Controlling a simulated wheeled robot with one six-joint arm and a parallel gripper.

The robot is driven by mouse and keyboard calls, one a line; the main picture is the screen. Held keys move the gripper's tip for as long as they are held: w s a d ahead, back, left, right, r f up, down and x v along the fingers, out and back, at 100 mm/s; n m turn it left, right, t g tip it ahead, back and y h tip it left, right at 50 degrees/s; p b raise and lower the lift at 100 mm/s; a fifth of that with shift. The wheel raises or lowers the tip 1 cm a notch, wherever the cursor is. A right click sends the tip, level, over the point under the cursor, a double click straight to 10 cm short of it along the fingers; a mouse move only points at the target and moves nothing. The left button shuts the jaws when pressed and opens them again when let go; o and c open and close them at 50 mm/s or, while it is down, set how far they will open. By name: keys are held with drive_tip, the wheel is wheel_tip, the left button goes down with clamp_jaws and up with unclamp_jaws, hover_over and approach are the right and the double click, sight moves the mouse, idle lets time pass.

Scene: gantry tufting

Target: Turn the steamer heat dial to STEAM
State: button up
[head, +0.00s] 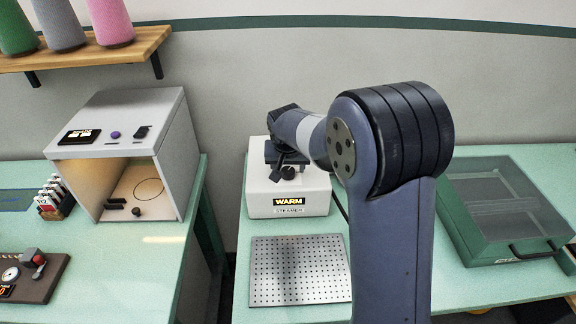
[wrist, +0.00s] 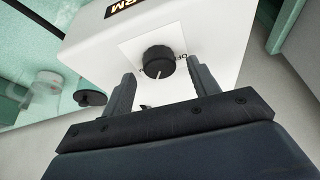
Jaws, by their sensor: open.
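The steamer (head: 288,198) is a white box in the head view, with a lit WARM sign (head: 289,201) above its STEAMER label. In the wrist view its black heat dial (wrist: 158,62) sits on a pale plate, with a white pointer mark and partly visible lettering beside it. My gripper (wrist: 160,68) is open, one finger on each side of the dial; I see gaps and cannot tell whether either finger touches it. In the head view my gripper (head: 287,163) is over the steamer's top, and my arm hides the dial there.
A perforated metal plate (head: 300,270) lies in front of the steamer. A green glass-lidded case (head: 505,208) is to the right. A grey open-fronted box (head: 180,140) stands on the left table. A black disc (wrist: 90,98) is beside the left finger in the wrist view.

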drive_tip(key=shift+x, duration=0.85)
drive_tip(key=c, duration=1)
drive_tip(key=shift+a+f+m+b, duration=0.15)
drive_tip(key=shift+m+b, duration=0.35)
drive_tip(key=shift+b, duration=0.3)
drive_tip(key=shift+m+h+b, duration=0.5)
drive_tip(key=shift+m+b, duration=0.3)
drive_tip(key=shift+m+g+h+b, duration=0.3)
drive_tip(key=shift+m+h+b, duration=0.35)
drive_tip(key=shift+m, duration=0.75)
drive_tip(key=shift+y, duration=0.25)
drive_tip(key=o, duration=1)
drive_tip(key=shift+r, duration=0.3)
